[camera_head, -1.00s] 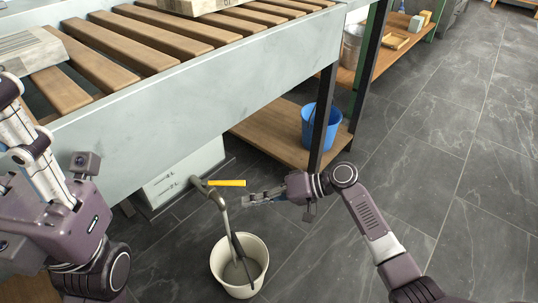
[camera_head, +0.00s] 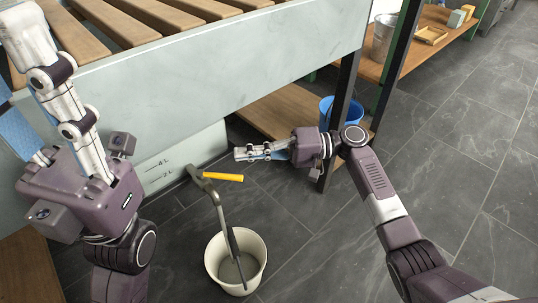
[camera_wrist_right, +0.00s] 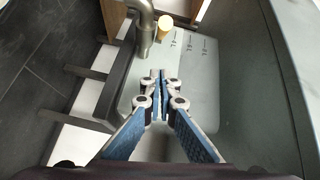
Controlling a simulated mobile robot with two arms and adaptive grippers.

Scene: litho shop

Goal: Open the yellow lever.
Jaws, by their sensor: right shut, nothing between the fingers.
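The yellow lever (camera_head: 222,177) sticks out to the right from a grey valve and pipe (camera_head: 207,187) at the front of the pale tank. In the right wrist view the lever (camera_wrist_right: 168,24) shows as a short yellow end beside the pipe (camera_wrist_right: 145,22). My right gripper (camera_head: 238,154) is shut and empty, a little above and beyond the lever in the head view, apart from it. Its fingertips (camera_wrist_right: 158,78) meet in the wrist view. My left gripper (camera_head: 25,70) is raised at the left, its fingers spread, partly cut off by the frame.
A cream bucket (camera_head: 246,282) stands on the floor under the pipe's lower end. The tank (camera_head: 185,165) carries level marks. A grey slatted table (camera_head: 220,75) overhangs it. A dark table leg (camera_head: 342,105) and a blue bucket (camera_head: 328,107) are close to my right gripper. The right-hand floor is clear.

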